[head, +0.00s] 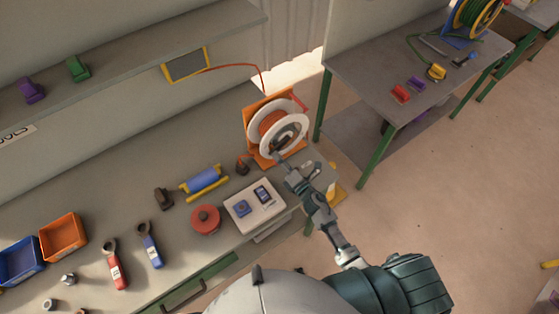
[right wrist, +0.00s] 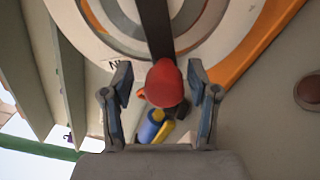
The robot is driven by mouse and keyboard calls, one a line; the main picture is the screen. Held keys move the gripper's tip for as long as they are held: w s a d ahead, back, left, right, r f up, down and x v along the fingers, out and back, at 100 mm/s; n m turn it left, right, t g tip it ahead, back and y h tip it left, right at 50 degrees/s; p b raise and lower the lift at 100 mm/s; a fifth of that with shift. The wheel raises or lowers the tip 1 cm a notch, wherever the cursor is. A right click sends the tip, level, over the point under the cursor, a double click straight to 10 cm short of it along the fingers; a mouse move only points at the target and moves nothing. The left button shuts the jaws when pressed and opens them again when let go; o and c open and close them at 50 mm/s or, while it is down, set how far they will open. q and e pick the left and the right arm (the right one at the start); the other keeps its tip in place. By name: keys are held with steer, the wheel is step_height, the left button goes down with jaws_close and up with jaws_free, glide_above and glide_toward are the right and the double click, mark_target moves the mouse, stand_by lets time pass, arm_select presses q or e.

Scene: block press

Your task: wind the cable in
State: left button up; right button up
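The cable reel (head: 268,140), with white flanges and an orange stand, stands at the right end of the workbench. An orange-red cable (head: 234,66) runs from near its top to a yellow-framed panel on the wall. A small dark plug-like piece with orange (head: 242,164) lies by the stand. My right gripper (head: 281,158) is at the reel's front. In the right wrist view, a red knob (right wrist: 165,84) at the end of a dark crank bar (right wrist: 156,28) sits between its open fingers, with gaps showing on both sides. My left gripper is not in view.
A white tray (head: 239,217), a red round part (head: 205,219) and a blue roller (head: 203,180) lie left of the reel. Tools and bins (head: 64,236) are farther left. Another table (head: 366,78) stands beyond a floor gap at right.

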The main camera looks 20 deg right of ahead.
steer(key=shift+s+f, duration=0.25)
steer(key=shift+f, duration=0.05)
steer(key=v, duration=1.1)
steer(key=shift+s+d+r, duration=0.15)
steer(key=shift+s+d, duration=0.05)
steer(key=shift+s, duration=0.1)
steer(key=shift+s+d+n+b, duration=0.1)
steer(key=shift+s+n+b, duration=0.1)
steer(key=shift+n+b, duration=0.15)
steer(key=s+d+n+b, duration=0.2)
steer(key=s+n+b, duration=0.25)
steer(key=n, duration=0.55)
steer(key=shift+n+g, duration=0.35)
steer(key=shift+g, duration=0.05)
steer(key=p+x, duration=0.1)
steer(key=x, duration=0.1)
steer(key=p+x, duration=0.1)
steer(key=x, duration=0.1)
steer(key=p+x, duration=0.1)
steer(key=x, duration=0.2)
steer(key=shift+r, duration=0.3)
steer(key=p+x, duration=0.1)
steer(key=x, duration=0.4)
steer(key=p+x, duration=0.1)
steer(key=x, duration=0.4)
steer(key=shift+a+f, duration=0.2)
